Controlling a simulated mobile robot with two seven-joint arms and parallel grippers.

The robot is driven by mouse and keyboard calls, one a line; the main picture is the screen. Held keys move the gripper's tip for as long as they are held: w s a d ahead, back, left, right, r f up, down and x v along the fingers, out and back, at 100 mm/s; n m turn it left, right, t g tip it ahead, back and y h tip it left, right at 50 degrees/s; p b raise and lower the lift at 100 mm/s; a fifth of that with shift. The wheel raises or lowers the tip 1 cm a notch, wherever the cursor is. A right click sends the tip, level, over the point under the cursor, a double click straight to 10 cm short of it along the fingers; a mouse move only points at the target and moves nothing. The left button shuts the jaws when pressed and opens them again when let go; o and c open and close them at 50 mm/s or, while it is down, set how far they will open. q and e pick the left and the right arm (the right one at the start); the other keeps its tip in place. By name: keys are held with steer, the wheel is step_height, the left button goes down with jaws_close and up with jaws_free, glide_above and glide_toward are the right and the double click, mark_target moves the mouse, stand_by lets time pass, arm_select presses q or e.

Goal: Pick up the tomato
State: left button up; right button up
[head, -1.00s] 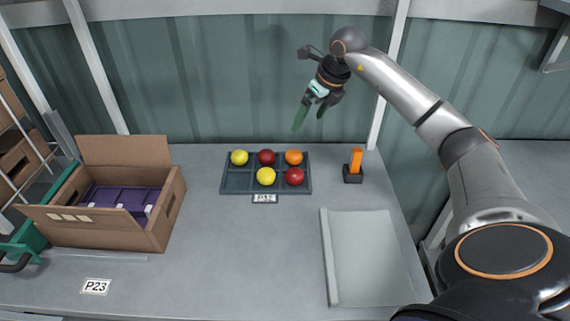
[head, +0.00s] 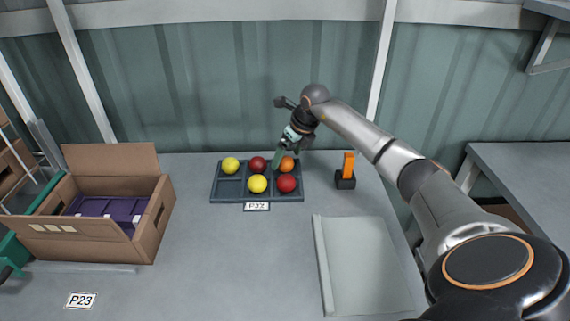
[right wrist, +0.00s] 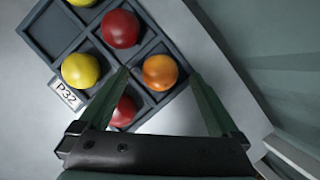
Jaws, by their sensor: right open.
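A dark tray (head: 228,187) on the table holds several tomatoes. In its back row are a yellow tomato (head: 230,165), a red tomato (head: 257,164) and an orange tomato (head: 287,164). In front are a yellow tomato (head: 257,183) and a red tomato (head: 286,183). My right gripper (head: 281,160) is open and points down over the tray's back right. In the right wrist view its fingertips (right wrist: 160,73) lie on either side of the orange tomato (right wrist: 160,71), in line of sight; I cannot tell whether they touch it. My left gripper is out of view.
The tray's front left compartment is empty. An open cardboard box (head: 151,235) with purple inserts stands at left. An orange-and-black holder (head: 346,180) stands right of the tray, and a pale flat tray (head: 366,265) lies in front. The wall is close behind.

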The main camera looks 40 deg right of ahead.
steer(key=shift+x, duration=0.75)
steer(key=shift+c, duration=0.3)
steer(key=c, duration=0.9)
